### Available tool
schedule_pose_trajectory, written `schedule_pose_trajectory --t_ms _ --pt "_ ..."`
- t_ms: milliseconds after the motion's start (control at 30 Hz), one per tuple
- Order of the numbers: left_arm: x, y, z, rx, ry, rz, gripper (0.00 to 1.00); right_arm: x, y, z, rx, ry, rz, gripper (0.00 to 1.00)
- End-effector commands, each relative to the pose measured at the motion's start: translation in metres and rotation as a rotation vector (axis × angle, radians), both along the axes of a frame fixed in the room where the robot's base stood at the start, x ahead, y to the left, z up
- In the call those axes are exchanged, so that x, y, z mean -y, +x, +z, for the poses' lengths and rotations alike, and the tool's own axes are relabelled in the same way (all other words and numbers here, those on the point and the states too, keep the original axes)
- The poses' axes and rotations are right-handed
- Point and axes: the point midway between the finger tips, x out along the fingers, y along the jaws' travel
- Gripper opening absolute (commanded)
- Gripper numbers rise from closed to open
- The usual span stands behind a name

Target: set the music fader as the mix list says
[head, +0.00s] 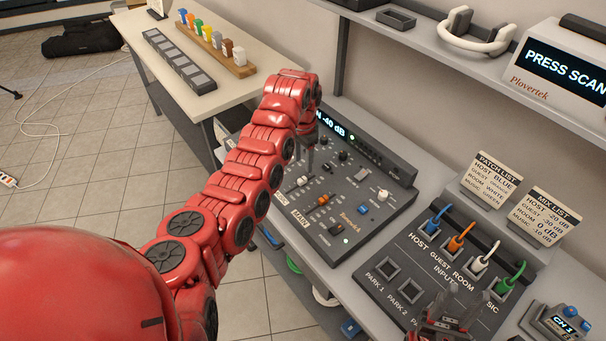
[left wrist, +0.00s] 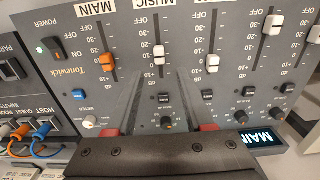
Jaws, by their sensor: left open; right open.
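The mixer (head: 375,215) lies on the bench. Its orange main fader (head: 323,199) and white music fader (head: 302,181) show beside the arm. In the left wrist view the music fader (left wrist: 159,58) stands beyond and between my fingertips, toward the +10 end of its slot; its exact mark is hard to read. My left gripper (head: 311,152) is open and empty above the mixer; its fingers also show in the wrist view (left wrist: 160,92). My right gripper (head: 442,322) is open at the lower edge. The mix list (head: 545,217) reads music -10 dB.
Neighbouring faders, the main one (left wrist: 107,63) and a white one (left wrist: 212,64), flank the music fader. A patch panel (head: 420,265) with coloured plugs stands to the right, under a shelf (head: 420,40).

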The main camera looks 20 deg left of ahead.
Motion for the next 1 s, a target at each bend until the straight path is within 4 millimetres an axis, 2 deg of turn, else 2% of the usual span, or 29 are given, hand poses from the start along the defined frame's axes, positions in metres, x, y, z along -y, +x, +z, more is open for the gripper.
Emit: schedule_pose_trajectory --t_ms 33,200,433,700,1000 --pt "-0.001 0.002 0.011 0.006 0.003 0.0 0.53 0.0 0.0 -0.01 0.0 0.0 0.0 0.44" --pt "-0.002 0.0 0.056 0.001 0.004 0.0 0.53 0.0 0.0 -0.013 0.0 0.0 0.0 0.44" --pt "-0.002 0.0 0.088 0.0 0.004 0.0 0.53 0.0 0.0 -0.018 0.0 0.0 0.0 0.44" --pt "-0.001 -0.001 0.101 -0.005 0.001 0.001 0.53 0.0 0.0 -0.019 0.0 0.0 0.0 0.44" --pt "-0.001 -0.001 0.102 -0.004 0.0 0.0 0.53 0.0 0.0 -0.019 0.0 0.0 0.0 0.44"
